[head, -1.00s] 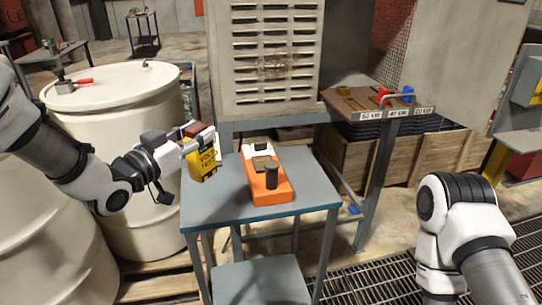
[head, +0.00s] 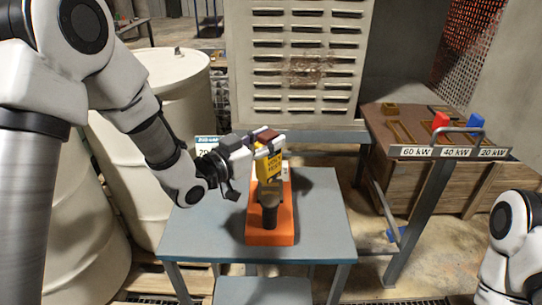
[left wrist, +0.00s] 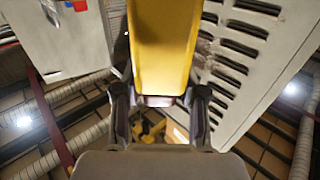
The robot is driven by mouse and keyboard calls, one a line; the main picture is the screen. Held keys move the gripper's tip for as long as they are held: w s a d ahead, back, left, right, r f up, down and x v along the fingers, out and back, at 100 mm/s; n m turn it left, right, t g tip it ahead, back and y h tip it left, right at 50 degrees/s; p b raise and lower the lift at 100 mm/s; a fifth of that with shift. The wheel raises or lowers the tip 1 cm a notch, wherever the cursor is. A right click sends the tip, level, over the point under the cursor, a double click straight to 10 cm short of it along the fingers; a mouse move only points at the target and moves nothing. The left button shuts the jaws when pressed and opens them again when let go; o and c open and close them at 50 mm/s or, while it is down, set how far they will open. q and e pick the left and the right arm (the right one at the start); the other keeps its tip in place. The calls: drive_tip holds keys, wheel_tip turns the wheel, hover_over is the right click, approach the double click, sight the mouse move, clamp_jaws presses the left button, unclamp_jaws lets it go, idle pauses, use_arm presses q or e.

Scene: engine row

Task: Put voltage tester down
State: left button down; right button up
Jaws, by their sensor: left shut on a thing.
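The yellow voltage tester (head: 268,166) is in my left gripper (head: 263,146), which is shut on it near its top. The tester is upright and overlaps the orange unit (head: 270,239) in the head view. I cannot tell whether the two touch. The orange unit, with a dark round post (head: 269,209) at its near end, lies on the blue-grey table (head: 325,215). In the left wrist view the tester (left wrist: 160,45) stands between the fingers of my left gripper (left wrist: 160,98). My right gripper is out of view; only part of that arm shows.
A louvred grey cabinet (head: 298,60) stands behind the table. White drums (head: 170,90) stand at the left. A brown tray (head: 385,118) with kW labels and red and blue pieces is at the right. The table is clear on both sides of the orange unit.

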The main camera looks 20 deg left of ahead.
sight(268, 169)
use_arm(q)
drive_tip(key=f, duration=0.3)
drive_tip(key=w+f, duration=0.1)
drive_tip(key=shift+w+d+f, duration=0.1)
drive_tip(key=shift+d+f, duration=0.05)
drive_tip(key=shift+d, duration=0.15)
drive_tip(key=shift+s+a+r, duration=0.15)
drive_tip(key=shift+s+r, duration=0.05)
drive_tip(key=shift+s, duration=0.1)
drive_tip(key=shift+f, duration=0.15)
drive_tip(key=c, duration=0.7)
unclamp_jaws()
drive_tip(key=shift+w+f, duration=0.1)
drive_tip(key=shift+w, duration=0.05)
drive_tip(key=shift+o, duration=0.2)
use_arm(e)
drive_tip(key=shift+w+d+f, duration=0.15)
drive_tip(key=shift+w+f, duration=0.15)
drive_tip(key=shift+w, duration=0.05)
